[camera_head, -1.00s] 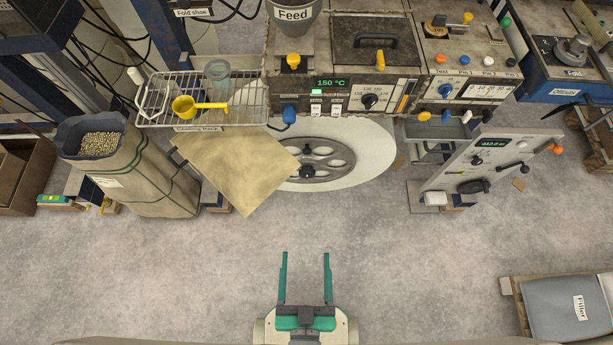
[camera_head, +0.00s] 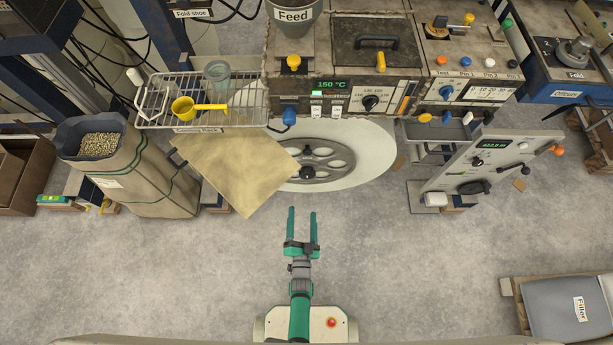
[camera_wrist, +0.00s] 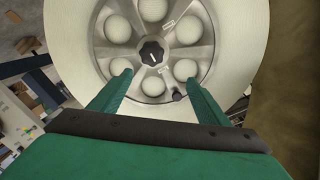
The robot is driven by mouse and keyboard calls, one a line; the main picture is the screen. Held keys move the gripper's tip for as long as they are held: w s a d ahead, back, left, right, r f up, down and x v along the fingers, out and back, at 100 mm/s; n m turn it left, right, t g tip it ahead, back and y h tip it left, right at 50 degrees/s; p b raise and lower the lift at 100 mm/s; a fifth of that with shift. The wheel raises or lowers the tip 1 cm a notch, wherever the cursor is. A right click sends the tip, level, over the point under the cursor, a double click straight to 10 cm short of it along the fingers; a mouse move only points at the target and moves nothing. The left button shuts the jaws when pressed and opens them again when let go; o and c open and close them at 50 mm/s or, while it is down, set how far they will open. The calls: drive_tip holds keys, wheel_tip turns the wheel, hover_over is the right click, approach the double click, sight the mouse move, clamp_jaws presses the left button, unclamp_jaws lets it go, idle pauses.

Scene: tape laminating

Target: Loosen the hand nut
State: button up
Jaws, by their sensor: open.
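The hand nut (camera_head: 307,174) is a black lobed knob at the centre of a grey spoked wheel (camera_head: 337,166), which sits against a large pale roll (camera_head: 374,160). In the wrist view the hand nut (camera_wrist: 152,52) shows beyond the fingertips, with a white mark on its face. A smaller black knob (camera_wrist: 177,97) is near the wheel's lower rim. My green gripper (camera_head: 302,208) is open and empty, short of the wheel and apart from the nut. In the wrist view the gripper (camera_wrist: 155,78) has its two fingers spread below the nut. The wheel's left part is partly hidden in the head view.
A tan sheet (camera_head: 232,170) hangs left of the wheel and overlaps it. A wire rack (camera_head: 160,98) with a yellow scoop (camera_head: 190,107) is above it. A grey control stand (camera_head: 480,165) is at right. The floor before the wheel is clear.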

drive_tip(key=m, duration=0.1)
approach(306, 178)
drive_tip(key=w, duration=0.8)
drive_tip(key=shift+d, duration=0.3)
drive_tip(key=shift+w+a, duration=0.1)
drive_tip(key=shift+w, duration=1.05)
